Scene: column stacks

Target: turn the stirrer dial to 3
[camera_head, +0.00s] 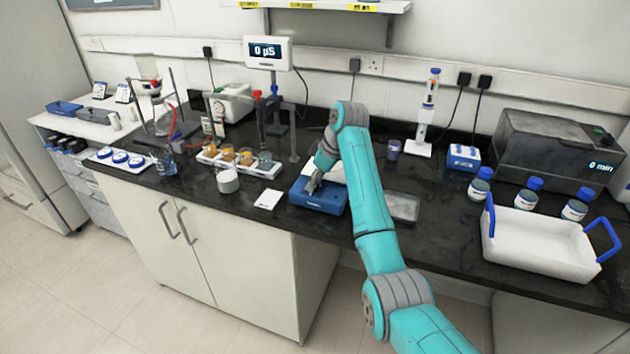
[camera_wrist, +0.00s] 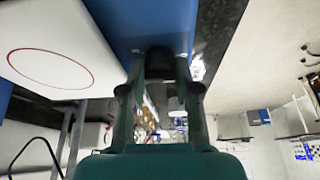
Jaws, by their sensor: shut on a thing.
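The stirrer is a blue box with a white top plate (camera_wrist: 60,58) marked by a red ring; its blue front (camera_wrist: 140,22) also shows in the wrist view. In the head view its blue body (camera_head: 318,203) stands near the front edge of the black bench. The dark round dial (camera_wrist: 160,62) sits on the blue front. My gripper (camera_wrist: 168,80) is shut on the dial, with one finger on each side of it. In the head view my arm hides part of the stirrer and the dial cannot be made out. The dial's setting is not readable.
A white card (camera_head: 268,199) lies left of the stirrer and a grey plate (camera_head: 403,207) lies to its right. A rack with amber beakers (camera_head: 238,163) stands further left. A white tray with blue handles (camera_head: 535,245) and several blue-capped bottles stand at the right.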

